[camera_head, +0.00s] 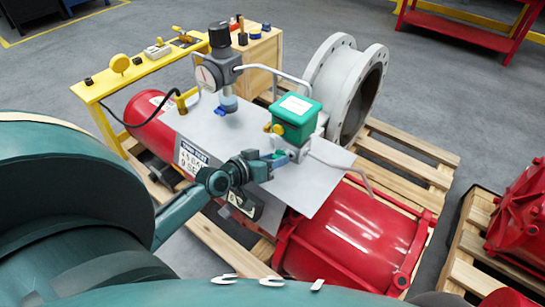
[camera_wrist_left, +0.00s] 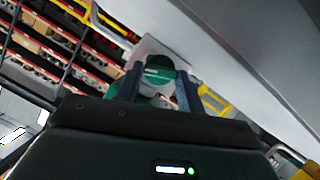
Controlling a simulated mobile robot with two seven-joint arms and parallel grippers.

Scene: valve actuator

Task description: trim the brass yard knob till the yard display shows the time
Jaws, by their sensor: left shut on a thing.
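A green box (camera_head: 296,117) with a white label stands on the grey plate, with a small yellow, brass-like knob (camera_head: 277,128) on its left side. My left gripper (camera_head: 272,163) is just below that knob, apart from it. Its jaws are shut on a small green part, which shows between the fingers in the left wrist view (camera_wrist_left: 159,70); I cannot tell exactly what it belongs to. A white card with black print (camera_head: 190,158) hangs at the plate's left edge, too small to read fully. I cannot make out a yard display. My right gripper is not in view.
A round gauge with a black-topped regulator (camera_head: 220,62) stands at the plate's back left. A red cylinder (camera_head: 350,235) and grey flanged pipe (camera_head: 345,85) sit on wooden pallets. A yellow bench (camera_head: 140,70) is at the back left. Thin grey tubes cross near the green box.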

